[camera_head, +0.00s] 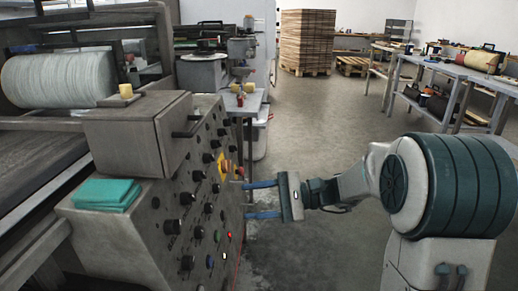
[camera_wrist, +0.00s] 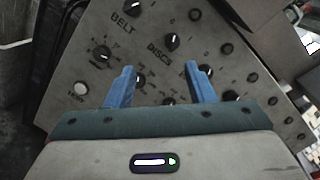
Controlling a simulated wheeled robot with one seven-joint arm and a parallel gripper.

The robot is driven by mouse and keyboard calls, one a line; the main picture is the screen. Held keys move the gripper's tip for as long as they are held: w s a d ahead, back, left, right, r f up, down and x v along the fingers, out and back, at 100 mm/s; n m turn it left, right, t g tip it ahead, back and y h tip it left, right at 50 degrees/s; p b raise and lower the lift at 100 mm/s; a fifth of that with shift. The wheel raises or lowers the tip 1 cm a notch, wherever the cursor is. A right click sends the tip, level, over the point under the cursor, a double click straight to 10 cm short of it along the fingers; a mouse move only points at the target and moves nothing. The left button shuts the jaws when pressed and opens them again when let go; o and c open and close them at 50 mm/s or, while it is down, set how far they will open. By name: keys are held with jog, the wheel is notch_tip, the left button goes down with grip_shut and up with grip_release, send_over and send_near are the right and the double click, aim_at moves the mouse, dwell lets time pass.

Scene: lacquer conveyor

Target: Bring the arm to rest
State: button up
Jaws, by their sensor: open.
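My gripper (camera_head: 262,200) is in the middle of the head view, held level in front of the control panel (camera_head: 190,222) of a grey machine. Its two blue fingers are spread apart with nothing between them. In the wrist view my gripper (camera_wrist: 158,82) also shows open, with the panel (camera_wrist: 135,50) behind the fingers. Black knobs and printed labels "BELT" and "DISCS" are on the panel there. The fingertips are close to the panel; I cannot tell whether they touch it. My arm reaches in from the right of the head view.
Green folded cloths (camera_head: 106,194) lie on the machine's ledge, below a large white roller (camera_head: 58,80). A small table (camera_head: 250,103) stands behind the machine. Workbenches (camera_head: 440,68) stand at the right, a pallet stack (camera_head: 306,42) at the back. The floor (camera_head: 315,120) between is clear.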

jog(key=s+d+r+n+h+p, duration=0.35)
jog(key=s+r+h+p, duration=0.35)
jog(key=p, duration=0.3)
jog(key=s+d+r+n+h+p, duration=0.2)
jog(key=s+d+r+h+p, duration=0.3)
jog(key=s+r+p, duration=0.4)
jog(key=s+d+r+n+t+h+p, duration=0.1)
jog(key=d+r+n+t+h+p, duration=0.2)
jog(key=p, duration=0.7)
jog(key=d+r+h, duration=0.2)
jog(key=d+r, duration=0.1)
jog(key=d, duration=0.1)
jog(key=shift+s+d+r+t, duration=0.25)
jog(key=shift+s+d+t, duration=0.05)
jog(key=shift+d, duration=0.05)
jog(key=shift+a, duration=0.1)
